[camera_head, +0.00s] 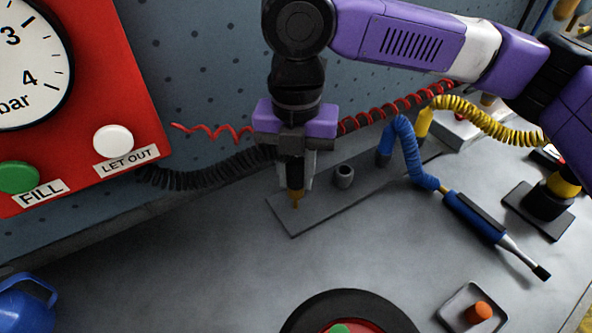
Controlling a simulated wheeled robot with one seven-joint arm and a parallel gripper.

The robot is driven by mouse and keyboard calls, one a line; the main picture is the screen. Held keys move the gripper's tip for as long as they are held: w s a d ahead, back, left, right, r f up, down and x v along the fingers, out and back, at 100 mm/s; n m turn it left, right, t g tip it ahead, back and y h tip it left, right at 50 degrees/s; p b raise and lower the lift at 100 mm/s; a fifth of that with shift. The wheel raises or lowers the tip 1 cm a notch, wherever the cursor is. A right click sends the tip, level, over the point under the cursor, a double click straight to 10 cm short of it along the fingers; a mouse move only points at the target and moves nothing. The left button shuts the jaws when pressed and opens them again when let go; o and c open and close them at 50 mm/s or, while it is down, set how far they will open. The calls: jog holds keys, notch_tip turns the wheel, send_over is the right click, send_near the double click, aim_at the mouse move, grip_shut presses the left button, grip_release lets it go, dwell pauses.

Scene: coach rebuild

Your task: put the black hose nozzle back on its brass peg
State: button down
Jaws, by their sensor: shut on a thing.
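My gripper (297,170) points down over the bench and is shut on the black hose nozzle (294,172), which is roughly upright between the fingers. A coiled black hose (200,173) runs from the left to behind the gripper. A brass-coloured piece (295,198) shows directly under the nozzle, above a flat grey plate (312,214). I cannot tell whether it is the peg or the nozzle's tip, nor whether it touches the plate. A short grey hollow post (344,175) stands on the plate, right of the nozzle.
A red panel (120,105) with a gauge and buttons is at left. A blue tool (475,217) on a coiled hose lies at right, near a yellow-collared tool (557,190) on a dark base. A tray (463,301) and black-rimmed red object (310,320) are in front.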

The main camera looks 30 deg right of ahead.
jog(key=shift+f+b, duration=0.5)
jog(key=shift+f, duration=1)
jog(key=c, duration=1.1)
grip_release()
jog(key=shift+o, duration=0.2)
jog(key=shift+r, duration=0.15)
notch_tip(320, 180, up, 8)
jog(key=shift+f+p, duration=0.2)
jog(key=shift+p, duration=0.3)
